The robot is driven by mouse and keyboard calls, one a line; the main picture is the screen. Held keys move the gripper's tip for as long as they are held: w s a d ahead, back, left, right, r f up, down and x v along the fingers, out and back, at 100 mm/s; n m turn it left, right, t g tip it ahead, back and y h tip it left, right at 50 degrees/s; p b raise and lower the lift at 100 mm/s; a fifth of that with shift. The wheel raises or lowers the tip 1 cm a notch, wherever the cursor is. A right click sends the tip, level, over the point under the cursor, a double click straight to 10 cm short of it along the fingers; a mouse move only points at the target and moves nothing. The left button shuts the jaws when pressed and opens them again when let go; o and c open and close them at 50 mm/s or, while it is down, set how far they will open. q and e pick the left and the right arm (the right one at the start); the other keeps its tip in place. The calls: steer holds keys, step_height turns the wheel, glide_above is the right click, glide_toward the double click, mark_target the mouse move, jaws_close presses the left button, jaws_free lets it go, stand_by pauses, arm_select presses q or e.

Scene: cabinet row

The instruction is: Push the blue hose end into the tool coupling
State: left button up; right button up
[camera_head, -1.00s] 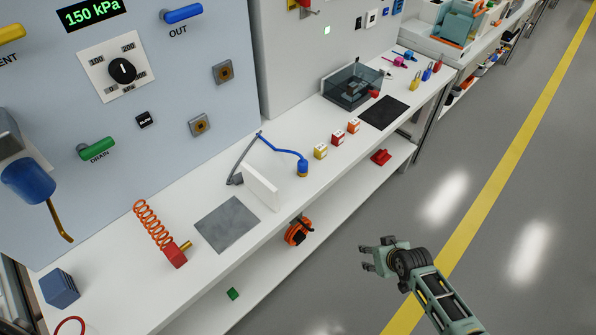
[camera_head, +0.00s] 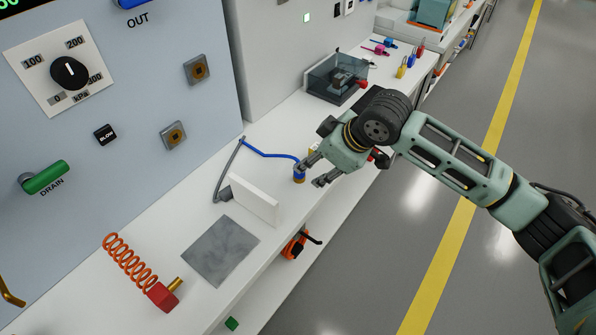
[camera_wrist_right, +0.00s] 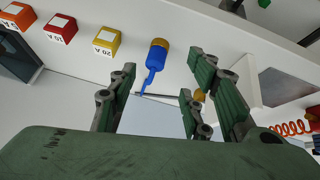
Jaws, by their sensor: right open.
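The blue hose end (camera_head: 299,174) has a brass-coloured collar and sits on the white bench, with its blue hose running back left. My right gripper (camera_head: 311,174) is open and empty, close to the hose end at its right. In the right wrist view, the hose end (camera_wrist_right: 157,56) lies beyond the open fingers (camera_wrist_right: 160,80), between their lines; no contact shows. An orange and black tool (camera_head: 294,246) hangs below the bench's front edge. I cannot tell which part is the tool coupling. My left gripper is not in view.
A white upright plate (camera_head: 255,200) stands left of the hose end. A grey mat (camera_head: 220,250) and a red block with a brass fitting (camera_head: 163,296) lie nearer. In the wrist view, a yellow block (camera_wrist_right: 107,40) and a red block (camera_wrist_right: 61,28) stand left of the hose end.

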steer(key=x, duration=0.2)
steer(key=shift+w+a+f, duration=0.15)
steer(key=shift+a, duration=0.1)
steer(key=shift+w+f, duration=0.1)
steer(key=shift+f, duration=0.1)
steer(key=x, duration=0.3)
steer(key=w+x, duration=0.1)
steer(key=x, duration=0.1)
steer(key=shift+a+r, duration=0.15)
steer(key=shift+a, duration=0.05)
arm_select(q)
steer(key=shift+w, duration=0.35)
arm_select(e)
steer(key=shift+c, duration=0.2)
steer(key=c, duration=1.1)
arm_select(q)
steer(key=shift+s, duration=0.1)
arm_select(e)
steer(key=shift+o, duration=0.2)
